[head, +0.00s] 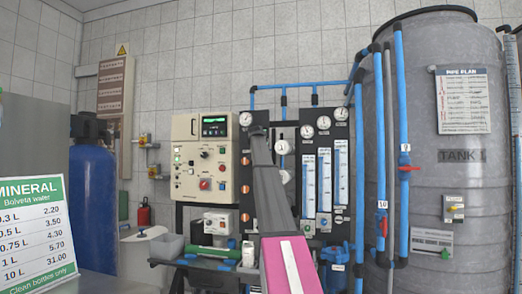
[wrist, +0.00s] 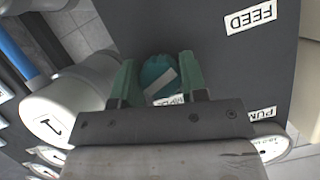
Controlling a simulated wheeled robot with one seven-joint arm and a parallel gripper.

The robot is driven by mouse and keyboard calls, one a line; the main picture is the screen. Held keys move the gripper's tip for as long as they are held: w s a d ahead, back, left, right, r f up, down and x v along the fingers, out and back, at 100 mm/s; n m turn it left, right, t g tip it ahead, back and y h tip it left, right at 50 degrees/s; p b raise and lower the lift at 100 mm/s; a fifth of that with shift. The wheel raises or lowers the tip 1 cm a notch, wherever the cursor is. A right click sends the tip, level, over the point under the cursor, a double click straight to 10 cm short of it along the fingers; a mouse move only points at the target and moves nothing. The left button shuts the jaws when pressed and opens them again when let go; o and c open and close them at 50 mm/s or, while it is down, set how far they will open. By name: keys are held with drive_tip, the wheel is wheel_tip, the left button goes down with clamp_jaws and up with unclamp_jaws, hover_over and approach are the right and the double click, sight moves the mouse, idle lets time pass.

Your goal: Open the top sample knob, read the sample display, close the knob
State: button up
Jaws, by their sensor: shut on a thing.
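A round teal knob (wrist: 158,74) with a white stripe across its face sits on a dark panel in the wrist view. The stripe runs diagonally. My gripper (wrist: 157,62) has its two green fingers on either side of the knob and is shut on it. A partly covered label ending in "MPLE" (wrist: 180,99) lies just by the knob. In the head view my arm reaches up to the dark gauge panel (head: 246,218) and hides the knob. A lit green display (head: 214,126) sits on the cream control box (head: 184,156); its digits are too small to read.
White-rimmed gauges (head: 307,131) and blue-scaled flow tubes (head: 325,185) stand right of my arm. A white round housing (wrist: 62,110) is close left of the fingers. A "FEED" label (wrist: 251,16) marks clear panel at right. A grey tank (head: 440,170) stands far right.

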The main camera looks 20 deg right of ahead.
drive_tip(key=shift+m+t+y, duration=0.7)
drive_tip(key=shift+m+y, duration=0.1)
drive_tip(key=shift+m, duration=0.7)
drive_tip(key=o, duration=0.9)
drive_tip(key=v, duration=1)
drive_tip(key=shift+s+a, duration=0.2)
drive_tip(key=shift+s, duration=0.2)
